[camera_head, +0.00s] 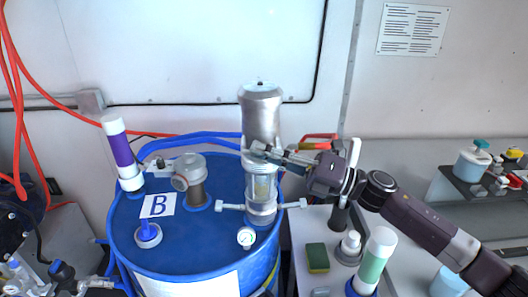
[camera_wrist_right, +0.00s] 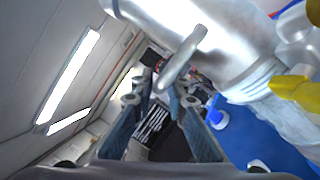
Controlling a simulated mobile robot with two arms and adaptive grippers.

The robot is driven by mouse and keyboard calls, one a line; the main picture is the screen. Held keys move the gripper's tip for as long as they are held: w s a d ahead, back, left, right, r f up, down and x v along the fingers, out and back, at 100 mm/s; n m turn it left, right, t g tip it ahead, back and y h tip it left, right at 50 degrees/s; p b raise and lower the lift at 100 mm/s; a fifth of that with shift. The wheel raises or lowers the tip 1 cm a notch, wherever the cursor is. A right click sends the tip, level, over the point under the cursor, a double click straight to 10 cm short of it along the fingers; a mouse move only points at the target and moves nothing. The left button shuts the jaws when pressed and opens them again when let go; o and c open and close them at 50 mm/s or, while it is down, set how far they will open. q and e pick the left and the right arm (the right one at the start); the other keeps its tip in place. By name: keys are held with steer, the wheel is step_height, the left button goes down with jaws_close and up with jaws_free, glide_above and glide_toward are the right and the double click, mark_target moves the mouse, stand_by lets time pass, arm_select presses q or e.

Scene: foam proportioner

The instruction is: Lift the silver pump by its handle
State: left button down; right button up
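The silver pump (camera_head: 262,112) stands upright on top of the blue drum (camera_head: 190,240), with a clear lower section. My right gripper (camera_head: 262,150) reaches in from the right at the pump's mid-height. In the right wrist view, its two fingers (camera_wrist_right: 158,88) are apart, and the pump's curved metal handle (camera_wrist_right: 180,64) lies at the fingertips, partly in the gap. I cannot tell whether they touch it. The pump's silver body (camera_wrist_right: 185,28) shows just beyond.
A green-and-white bottle (camera_head: 374,260) and a sponge (camera_head: 317,257) stand right. A wall is behind.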

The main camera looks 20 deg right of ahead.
mark_target(264, 112)
jaws_close()
arm_select(q)
steer(key=shift+s+d, duration=0.1)
steer(key=shift+s, duration=0.25)
